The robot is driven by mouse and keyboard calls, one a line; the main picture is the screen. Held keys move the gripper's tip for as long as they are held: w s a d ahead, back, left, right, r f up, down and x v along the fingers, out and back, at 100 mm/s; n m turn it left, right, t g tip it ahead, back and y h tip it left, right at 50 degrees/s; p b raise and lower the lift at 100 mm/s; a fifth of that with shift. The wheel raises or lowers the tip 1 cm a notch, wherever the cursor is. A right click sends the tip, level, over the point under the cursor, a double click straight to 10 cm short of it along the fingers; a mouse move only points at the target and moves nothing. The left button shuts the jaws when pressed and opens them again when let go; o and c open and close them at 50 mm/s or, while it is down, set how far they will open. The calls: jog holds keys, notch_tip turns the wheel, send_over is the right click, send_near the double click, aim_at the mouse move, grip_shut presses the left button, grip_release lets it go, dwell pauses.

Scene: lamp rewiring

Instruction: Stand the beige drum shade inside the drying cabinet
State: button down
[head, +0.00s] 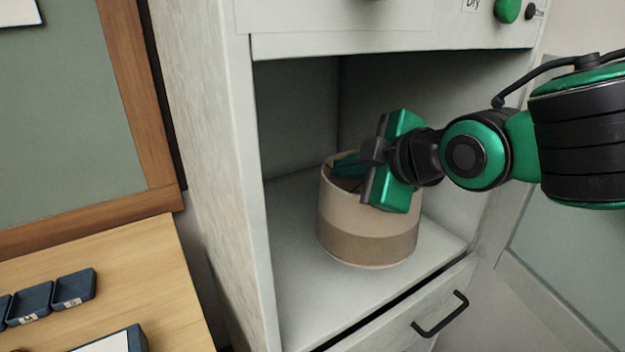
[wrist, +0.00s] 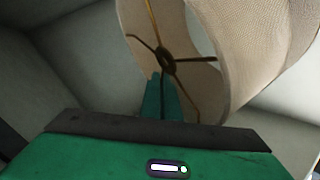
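The beige drum shade (head: 365,232), with a darker lower band, is upright inside the open drying cabinet (head: 300,215). Its bottom is at or just above the cabinet floor; I cannot tell if it touches. My gripper (head: 346,166) reaches into the shade's open top from the right. In the wrist view, the shade (wrist: 262,45) shows its inner wire spokes and hub. The teal fingers (wrist: 162,98) are close together there with a dark spoke between them, so they look shut on the shade's wire frame. The fingertips' exact contact is partly hidden.
The cabinet's left wall (head: 220,190) and top panel with a green button (head: 507,10) frame the opening. A drawer with a black handle (head: 440,314) is below. A wooden table (head: 160,275) with small dark trays (head: 74,288) stands at left. Cabinet floor is free left of the shade.

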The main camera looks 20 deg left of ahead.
jog(key=w+a, duration=0.7)
jog(key=a, duration=0.2)
notch_tip(320, 180, down, 7)
jog(key=shift+w, duration=0.35)
jog(key=shift+a, duration=0.1)
jog(key=c, duration=2)
grip_release()
jog(key=shift+f, duration=0.1)
jog(key=v, duration=1.2)
jog(key=shift+w, duration=0.1)
